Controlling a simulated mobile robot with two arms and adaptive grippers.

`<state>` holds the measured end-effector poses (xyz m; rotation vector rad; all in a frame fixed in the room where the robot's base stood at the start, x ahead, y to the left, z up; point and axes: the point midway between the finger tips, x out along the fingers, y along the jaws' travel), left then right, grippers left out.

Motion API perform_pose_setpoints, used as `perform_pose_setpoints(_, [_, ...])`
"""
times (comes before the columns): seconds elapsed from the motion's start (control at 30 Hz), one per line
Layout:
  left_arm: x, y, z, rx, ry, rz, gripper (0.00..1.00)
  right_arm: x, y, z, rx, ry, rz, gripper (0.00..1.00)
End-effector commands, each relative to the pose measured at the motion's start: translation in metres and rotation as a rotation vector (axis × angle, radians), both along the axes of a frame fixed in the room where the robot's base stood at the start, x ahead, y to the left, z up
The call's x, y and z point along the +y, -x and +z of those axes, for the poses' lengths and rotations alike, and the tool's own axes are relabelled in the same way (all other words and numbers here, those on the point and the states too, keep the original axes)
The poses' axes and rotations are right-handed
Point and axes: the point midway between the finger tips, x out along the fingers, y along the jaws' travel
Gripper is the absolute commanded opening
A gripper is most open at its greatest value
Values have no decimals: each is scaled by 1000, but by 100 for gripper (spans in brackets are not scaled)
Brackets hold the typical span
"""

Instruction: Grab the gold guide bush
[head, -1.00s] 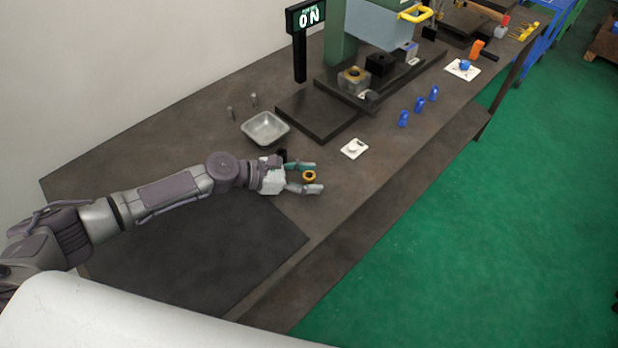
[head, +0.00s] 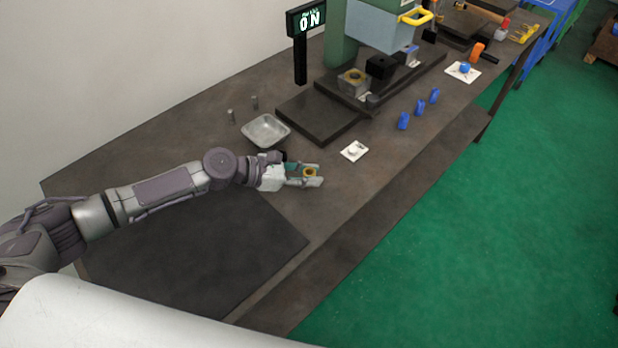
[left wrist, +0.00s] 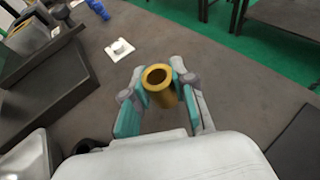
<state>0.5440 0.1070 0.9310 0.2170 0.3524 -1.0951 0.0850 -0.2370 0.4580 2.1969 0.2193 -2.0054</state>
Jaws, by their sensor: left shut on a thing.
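The gold guide bush (head: 310,172) is a short hollow cylinder with an open bore on top. It also shows upright in the left wrist view (left wrist: 161,88). My left gripper (head: 309,174) is shut on it, one finger on each side, over the front part of the workbench. In the left wrist view my left gripper's teal-padded fingers (left wrist: 160,90) press against the bush's sides. I cannot tell whether the bush's bottom touches the bench. My right gripper is not in view.
A metal tray (head: 265,131) stands behind the gripper, and a white square plate (head: 354,151) lies to its right. A dark raised plate (head: 318,117) and the press base are farther back. Several blue pieces (head: 420,106) stand on the bench (head: 385,148). The bench's front edge is close.

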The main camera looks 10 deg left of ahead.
Motion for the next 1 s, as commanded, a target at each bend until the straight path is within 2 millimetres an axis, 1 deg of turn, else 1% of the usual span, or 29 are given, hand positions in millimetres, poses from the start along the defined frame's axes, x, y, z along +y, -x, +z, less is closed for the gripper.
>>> perform_pose_setpoints(0.03, [1,-1,12,-6,-1,-1,0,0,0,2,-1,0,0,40])
perform_pose_setpoints(0.07, [1,-1,18,-7,-1,-1,0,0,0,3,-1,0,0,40])
perform_pose_setpoints(0.1, [-3,2,26,-6,-1,-5,0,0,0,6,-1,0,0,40])
perform_pose_setpoints(0.2, [-22,17,41,-5,2,-7,0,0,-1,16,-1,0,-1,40])
perform_pose_setpoints(0.3, [-42,32,59,-8,1,-7,0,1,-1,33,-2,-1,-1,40])
perform_pose_setpoints(0.4, [-60,45,76,-7,3,-6,0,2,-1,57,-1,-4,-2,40])
perform_pose_setpoints(0.5, [-70,53,81,-2,0,-2,0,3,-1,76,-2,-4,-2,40])
perform_pose_setpoints(0.7, [-85,65,88,1,3,-1,0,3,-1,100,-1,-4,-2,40])
perform_pose_setpoints(0.83, [-90,68,89,0,2,0,0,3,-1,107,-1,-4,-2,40])
perform_pose_setpoints(1.0, [-93,70,89,-2,1,1,0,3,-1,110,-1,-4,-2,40])
